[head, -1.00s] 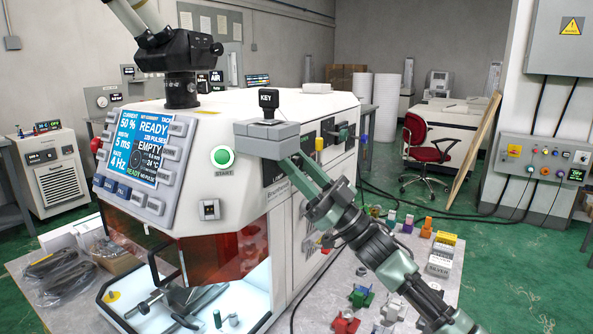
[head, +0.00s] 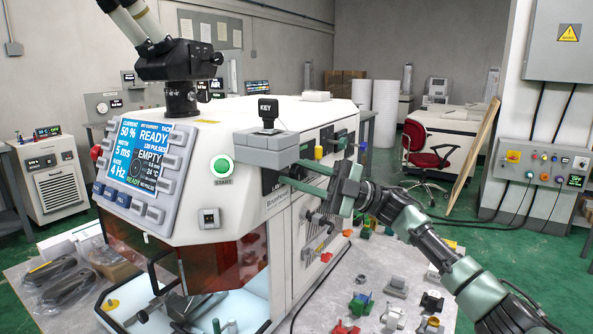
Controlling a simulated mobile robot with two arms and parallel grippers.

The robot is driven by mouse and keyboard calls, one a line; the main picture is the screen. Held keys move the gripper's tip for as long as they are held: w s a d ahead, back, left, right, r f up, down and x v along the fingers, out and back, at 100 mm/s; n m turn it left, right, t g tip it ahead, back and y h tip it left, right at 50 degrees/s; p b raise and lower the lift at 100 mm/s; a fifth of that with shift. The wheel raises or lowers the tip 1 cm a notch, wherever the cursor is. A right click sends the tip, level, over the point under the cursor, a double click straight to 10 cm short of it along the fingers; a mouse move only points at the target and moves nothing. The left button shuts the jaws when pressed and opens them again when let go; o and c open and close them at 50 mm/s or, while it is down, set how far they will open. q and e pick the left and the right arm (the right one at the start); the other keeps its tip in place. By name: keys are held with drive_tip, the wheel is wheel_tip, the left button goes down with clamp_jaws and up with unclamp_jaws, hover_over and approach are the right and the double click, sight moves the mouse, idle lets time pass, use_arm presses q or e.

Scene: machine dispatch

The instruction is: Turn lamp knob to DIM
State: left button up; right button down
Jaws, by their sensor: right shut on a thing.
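The white laser machine (head: 230,118) stands at the centre, with a screen reading READY and EMPTY. My left gripper is not in view.
A green START button (head: 220,168) and a small rocker switch (head: 209,218) are on the front corner. Coloured parts (head: 362,302) stand on the table at the lower right.

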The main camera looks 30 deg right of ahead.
drive_tip(key=shift+n+g, duration=0.3)
drive_tip(key=c, duration=1.1)
unclamp_jaws()
drive_tip(key=shift+c, duration=0.2)
drive_tip(key=b+v, duration=0.2)
drive_tip(key=v, duration=0.6)
